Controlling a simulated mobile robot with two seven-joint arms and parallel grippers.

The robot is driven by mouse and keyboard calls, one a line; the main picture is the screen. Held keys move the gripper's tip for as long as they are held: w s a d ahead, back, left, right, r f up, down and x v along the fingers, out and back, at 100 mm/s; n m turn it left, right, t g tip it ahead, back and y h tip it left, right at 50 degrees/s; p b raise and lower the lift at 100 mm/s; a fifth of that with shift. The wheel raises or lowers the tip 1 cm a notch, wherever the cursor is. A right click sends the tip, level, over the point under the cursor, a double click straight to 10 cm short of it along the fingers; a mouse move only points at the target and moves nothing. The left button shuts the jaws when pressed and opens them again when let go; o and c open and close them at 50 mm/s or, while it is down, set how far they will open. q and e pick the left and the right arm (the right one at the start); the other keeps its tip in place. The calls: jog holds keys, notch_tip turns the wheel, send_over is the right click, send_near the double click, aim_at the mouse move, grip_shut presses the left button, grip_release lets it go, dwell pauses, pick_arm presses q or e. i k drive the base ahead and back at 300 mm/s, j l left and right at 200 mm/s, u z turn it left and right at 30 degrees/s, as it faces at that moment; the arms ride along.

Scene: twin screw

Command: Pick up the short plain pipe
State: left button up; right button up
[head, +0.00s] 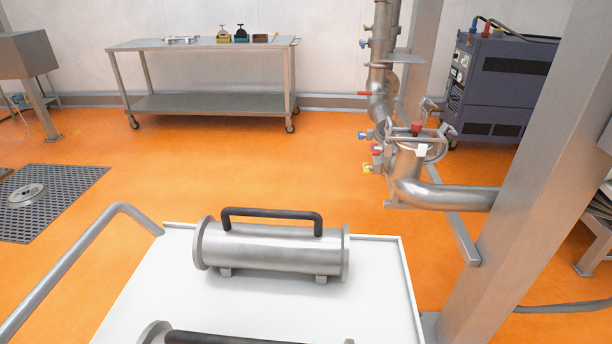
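A short metal pipe (268,247) with a flange at each end and a black handle (271,212) along its top lies sideways on a white tabletop (157,273). It rests on two small feet. A second pipe with a dark handle (225,338) lies nearer on the same tabletop, cut off by the bottom edge. Its left flange (154,333) shows, but its length and body are mostly hidden. I cannot tell for sure which one is the short plain pipe. Neither of my grippers is in view.
A bent grey rail (75,262) rises left of the tabletop. A steel post (520,190) and pipework with valves (410,165) stand to the right. A steel table (203,102) and dark cabinet (500,85) stand behind. Orange floor is clear between.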

aim_at(319, 251)
jog(key=i+j+z, duration=0.5)
jog(key=j+z, duration=0.3)
jog(key=j, duration=0.15)
jog(key=i+j+z, duration=0.15)
jog(key=j+z, duration=0.2)
jog(key=j, duration=0.2)
jog(key=j+z, duration=0.4)
jog(key=j, duration=0.2)
jog(key=j+z, duration=0.4)
jog(key=j, duration=0.25)
